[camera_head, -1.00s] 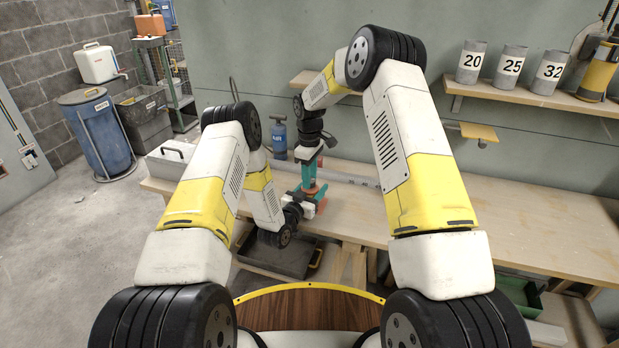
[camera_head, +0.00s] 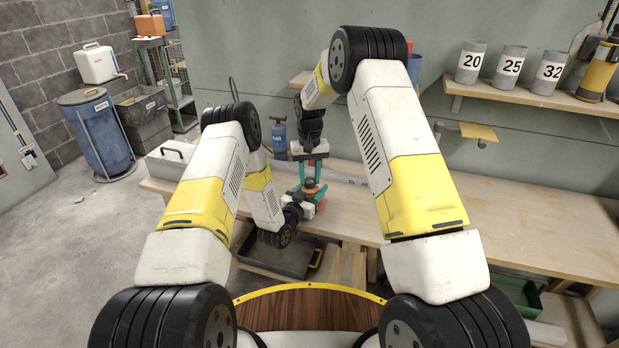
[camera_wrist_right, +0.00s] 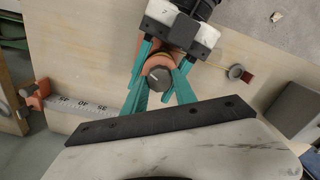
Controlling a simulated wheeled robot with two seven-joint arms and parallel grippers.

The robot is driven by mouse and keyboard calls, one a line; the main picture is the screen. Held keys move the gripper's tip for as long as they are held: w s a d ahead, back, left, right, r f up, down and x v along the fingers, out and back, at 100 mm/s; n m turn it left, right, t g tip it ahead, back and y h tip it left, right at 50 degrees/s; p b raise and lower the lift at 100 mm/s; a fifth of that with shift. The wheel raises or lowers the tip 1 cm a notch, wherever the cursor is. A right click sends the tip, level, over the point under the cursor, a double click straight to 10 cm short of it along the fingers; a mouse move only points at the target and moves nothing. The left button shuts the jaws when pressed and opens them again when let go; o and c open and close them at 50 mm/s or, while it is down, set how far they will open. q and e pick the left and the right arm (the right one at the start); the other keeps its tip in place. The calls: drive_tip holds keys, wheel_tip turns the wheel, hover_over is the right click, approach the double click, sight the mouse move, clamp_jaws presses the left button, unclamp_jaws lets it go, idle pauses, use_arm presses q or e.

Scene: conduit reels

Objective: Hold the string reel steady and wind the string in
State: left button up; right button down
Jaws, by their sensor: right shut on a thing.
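The string reel (camera_wrist_right: 164,62) is orange with a dark round knob (camera_wrist_right: 159,79) on top. In the right wrist view the right fingers come up from below around the knob.
The wooden bench (camera_head: 480,210) is clear to the right. A metal rule (camera_wrist_right: 85,105) lies beside the reel in the wrist view. A blue bottle (camera_head: 279,137) stands behind. Numbered cups (camera_head: 509,68) stand on a wall shelf. A dark tray (camera_head: 275,258) sits below the bench.

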sight(310, 180)
drive_tip(key=m, duration=0.6)
drive_tip(key=shift+w+d+m, duration=0.1)
drive_tip(key=shift+m, duration=0.2)
drive_tip(key=m, duration=0.6)
drive_tip(key=shift+d, duration=0.1)
idle(0.3)
drive_tip(key=c, duration=1)
unclamp_jaws()
drive_tip(key=shift+o, duration=0.2)
drive_tip(key=shift+r, duration=0.1)
wheel_tip(310, 180, up, 12)
